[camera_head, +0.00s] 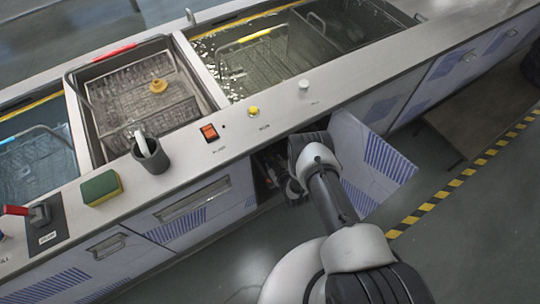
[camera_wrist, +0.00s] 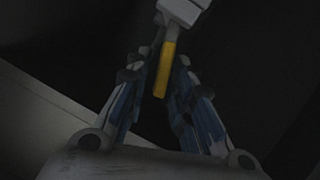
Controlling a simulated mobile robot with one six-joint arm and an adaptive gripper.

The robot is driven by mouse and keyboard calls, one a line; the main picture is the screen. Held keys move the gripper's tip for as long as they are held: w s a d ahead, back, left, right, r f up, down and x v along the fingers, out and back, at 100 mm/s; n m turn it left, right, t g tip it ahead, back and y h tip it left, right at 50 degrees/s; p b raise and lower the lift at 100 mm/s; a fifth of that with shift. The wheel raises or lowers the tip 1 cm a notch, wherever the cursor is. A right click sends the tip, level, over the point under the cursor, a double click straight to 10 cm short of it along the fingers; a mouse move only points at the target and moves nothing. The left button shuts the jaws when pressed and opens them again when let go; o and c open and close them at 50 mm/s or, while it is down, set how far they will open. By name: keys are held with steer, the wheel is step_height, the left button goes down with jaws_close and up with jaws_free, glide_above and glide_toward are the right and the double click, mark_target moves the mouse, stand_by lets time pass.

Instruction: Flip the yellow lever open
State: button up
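The yellow lever (camera_wrist: 166,68) shows in the dark wrist view, hanging down from a pale valve-like fitting (camera_wrist: 185,12) at the top. My gripper (camera_wrist: 162,80) is open, with its two fingers on either side of the lever's lower part. A gap to each finger seems to show, but the dim light hides whether either touches. In the head view my gripper (camera_head: 292,190) reaches into a dark cabinet opening under the counter. The lever is hidden in that view.
The cabinet door (camera_head: 368,165) stands open to the right of my arm. The steel counter (camera_head: 290,118) runs above the opening. A sponge (camera_head: 101,188), a grey cup (camera_head: 150,156) and an orange switch (camera_head: 209,132) are on it. A pale panel edge (camera_wrist: 45,125) lies left in the wrist view.

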jaws_close()
stand_by(0.3)
